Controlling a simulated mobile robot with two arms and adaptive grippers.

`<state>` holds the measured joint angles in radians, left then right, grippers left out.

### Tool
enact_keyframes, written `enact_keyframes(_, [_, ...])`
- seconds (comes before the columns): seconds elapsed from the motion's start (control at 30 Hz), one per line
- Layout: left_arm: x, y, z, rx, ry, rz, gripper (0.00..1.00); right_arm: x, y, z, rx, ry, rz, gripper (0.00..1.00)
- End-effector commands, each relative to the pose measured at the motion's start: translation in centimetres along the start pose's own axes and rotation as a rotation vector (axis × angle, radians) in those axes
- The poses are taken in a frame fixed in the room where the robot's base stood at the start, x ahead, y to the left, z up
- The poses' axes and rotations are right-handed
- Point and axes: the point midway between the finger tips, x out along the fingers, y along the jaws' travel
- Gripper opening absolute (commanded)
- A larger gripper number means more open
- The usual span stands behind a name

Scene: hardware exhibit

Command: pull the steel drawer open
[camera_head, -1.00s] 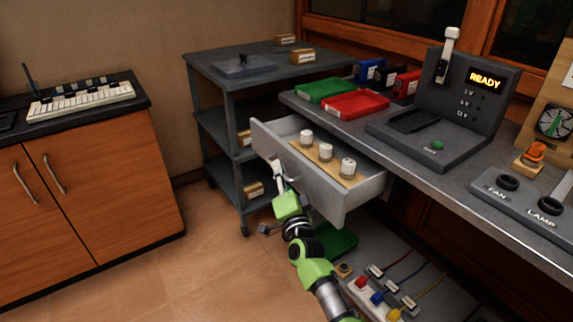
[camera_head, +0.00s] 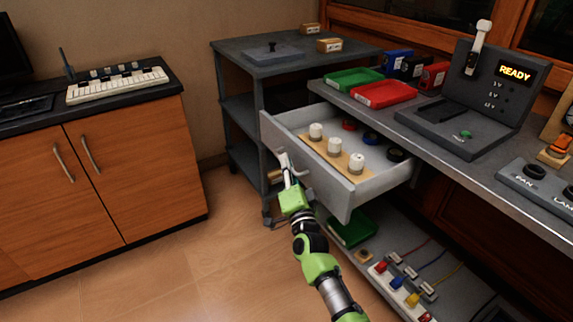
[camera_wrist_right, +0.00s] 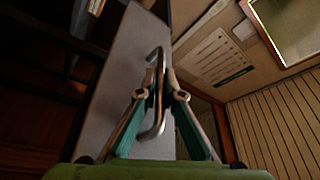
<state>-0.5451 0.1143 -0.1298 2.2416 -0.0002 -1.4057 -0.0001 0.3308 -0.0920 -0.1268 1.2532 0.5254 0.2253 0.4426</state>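The steel drawer (camera_head: 325,180) sticks far out from under the grey bench, and its inside shows. It holds a wooden strip (camera_head: 330,156) with three white knobbed weights, and red, blue and black round things behind. My right gripper (camera_head: 286,164) is at the drawer's front face, at its handle. In the right wrist view, its two fingers (camera_wrist_right: 160,92) stand on either side of the curved metal handle (camera_wrist_right: 155,118) and close in on it. The drawer's front (camera_wrist_right: 120,75) fills the left middle there. My left gripper is in neither view.
A grey shelf cart (camera_head: 240,106) stands close to the left of the drawer. A wooden cabinet (camera_head: 140,165) with a keyboard is further left. A green tray (camera_head: 350,228) and coloured plugs lie below the drawer. Open floor (camera_head: 220,260) lies in front.

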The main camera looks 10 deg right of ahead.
Motion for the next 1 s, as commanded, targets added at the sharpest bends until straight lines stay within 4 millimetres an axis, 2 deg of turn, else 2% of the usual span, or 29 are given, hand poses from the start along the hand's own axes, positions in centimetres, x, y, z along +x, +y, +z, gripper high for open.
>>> enact_keyframes(0.33, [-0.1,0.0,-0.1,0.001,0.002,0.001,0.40,-0.1,0.1,0.0,0.000,0.000,0.001,0.15])
enact_keyframes(0.47, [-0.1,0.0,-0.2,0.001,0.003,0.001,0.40,-0.8,0.1,0.0,0.000,0.000,0.002,0.15])
enact_keyframes(0.57, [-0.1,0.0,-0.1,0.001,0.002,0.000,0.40,-2.3,0.2,0.1,0.001,-0.001,0.004,0.15])
enact_keyframes(0.9, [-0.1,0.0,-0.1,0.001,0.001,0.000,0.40,-9.4,0.2,0.1,-0.001,-0.001,0.004,0.15])
enact_keyframes(1.0, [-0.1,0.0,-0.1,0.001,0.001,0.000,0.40,-10.8,0.2,0.1,-0.001,-0.001,0.004,0.15])
